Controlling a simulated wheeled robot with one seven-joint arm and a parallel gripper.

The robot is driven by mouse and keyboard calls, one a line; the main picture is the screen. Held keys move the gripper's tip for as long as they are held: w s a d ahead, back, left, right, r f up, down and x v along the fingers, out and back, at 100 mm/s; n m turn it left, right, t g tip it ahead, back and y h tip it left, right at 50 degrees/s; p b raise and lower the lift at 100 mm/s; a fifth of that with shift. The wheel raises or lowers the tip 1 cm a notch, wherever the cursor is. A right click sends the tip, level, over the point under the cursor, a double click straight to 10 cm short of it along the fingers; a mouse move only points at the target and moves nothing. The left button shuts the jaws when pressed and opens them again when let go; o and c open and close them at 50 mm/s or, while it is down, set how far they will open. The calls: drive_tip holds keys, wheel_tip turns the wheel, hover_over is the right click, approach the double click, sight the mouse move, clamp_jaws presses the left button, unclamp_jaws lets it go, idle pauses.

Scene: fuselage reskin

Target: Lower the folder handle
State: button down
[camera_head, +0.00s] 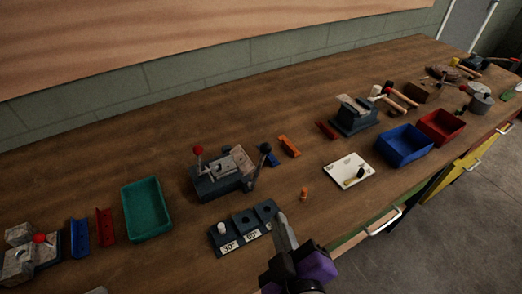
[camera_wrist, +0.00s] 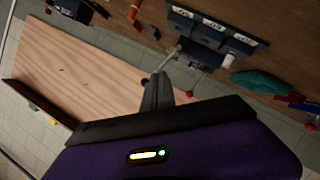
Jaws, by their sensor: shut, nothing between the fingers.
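The folder (camera_head: 222,182), a dark grey bench tool with pale metal plates, stands mid-bench in the head view. A thin lever with a red ball (camera_head: 198,150) rises at its left. A dark, thick-ended handle (camera_head: 262,160) stands up at its right. My gripper (camera_head: 280,218) is shut and empty, in front of the folder and by the angle-block rack, apart from the handle in the head view. In the wrist view my shut fingers (camera_wrist: 157,78) overlap a grey rod with a dark end (camera_wrist: 146,82); I cannot tell if they touch. A red ball (camera_wrist: 189,94) shows beside them.
A green tray (camera_head: 147,209) is at left. A white plate (camera_head: 348,171), a blue bin (camera_head: 405,145) and a red bin (camera_head: 441,126) are at right.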

drive_tip(key=w+a+r+n, duration=0.35)
drive_tip(key=a+r, duration=0.25)
drive_tip(key=r, duration=0.4)
drive_tip(key=w+f+p, duration=0.2)
drive_tip(key=w+f, duration=0.2)
drive_tip(key=w, duration=0.6)
drive_tip(key=shift+w+d+f+m, duration=0.25)
drive_tip(key=shift+w+f+m, duration=0.1)
drive_tip(key=shift+m, duration=0.1)
drive_tip(key=w+d+f+m+g+p, duration=0.1)
drive_tip(key=w+d+f+m+p, duration=0.1)
drive_tip(key=w+d+p, duration=0.1)
drive_tip(key=shift+w+d+m+y+p, duration=0.3)
drive_tip(key=shift+d+p, duration=0.3)
drive_tip(key=shift+d, duration=0.5)
drive_tip(key=shift+r, duration=0.1)
